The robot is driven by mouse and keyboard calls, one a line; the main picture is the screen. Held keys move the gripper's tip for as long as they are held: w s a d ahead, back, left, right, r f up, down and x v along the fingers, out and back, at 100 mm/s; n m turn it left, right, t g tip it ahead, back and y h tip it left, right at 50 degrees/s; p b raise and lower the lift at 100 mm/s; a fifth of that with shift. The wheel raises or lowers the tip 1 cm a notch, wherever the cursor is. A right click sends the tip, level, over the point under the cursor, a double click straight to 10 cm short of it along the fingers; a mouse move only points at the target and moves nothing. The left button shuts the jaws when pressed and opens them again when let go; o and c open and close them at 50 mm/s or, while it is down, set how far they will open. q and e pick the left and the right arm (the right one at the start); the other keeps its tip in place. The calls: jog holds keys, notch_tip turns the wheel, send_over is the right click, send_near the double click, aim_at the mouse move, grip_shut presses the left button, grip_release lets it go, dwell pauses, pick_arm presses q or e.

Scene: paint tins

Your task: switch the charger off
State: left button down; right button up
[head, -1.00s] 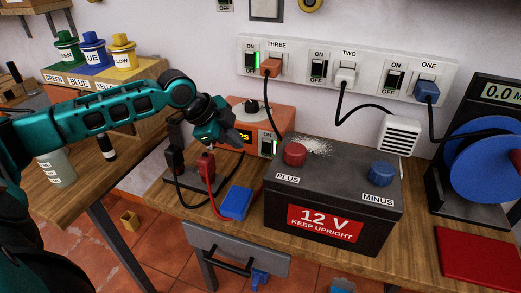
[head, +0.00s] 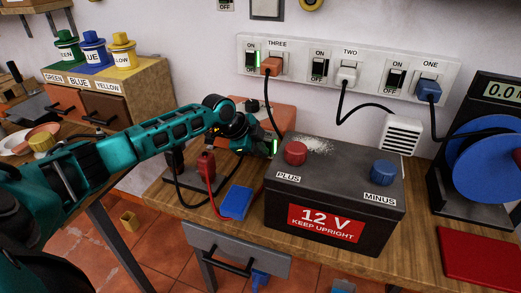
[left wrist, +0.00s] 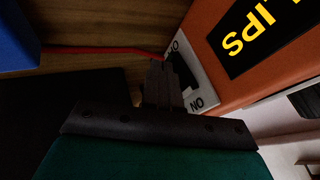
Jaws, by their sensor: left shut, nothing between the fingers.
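The charger (head: 283,108) is an orange box behind the battery, mostly hidden in the head view by my left arm. Its label ends in "IPS" in the left wrist view, where its orange front (left wrist: 225,45) is close. Its white switch plate (left wrist: 205,88) reads ON and OFF, with a dark rocker partly hidden by my fingers. My right gripper is out of view.
A 12 V battery (head: 330,192) with red and blue caps stands just right of my gripper. Red (head: 206,165) and black clips with cables stand to the left, with a blue block (head: 236,202) in front. A wall socket strip (head: 372,92) holds three plugs.

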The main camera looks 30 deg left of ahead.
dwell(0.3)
pick_arm(q)
jog(key=shift+w+f, duration=0.1)
jog(key=shift+f, duration=0.05)
jog(key=shift+w, duration=0.15)
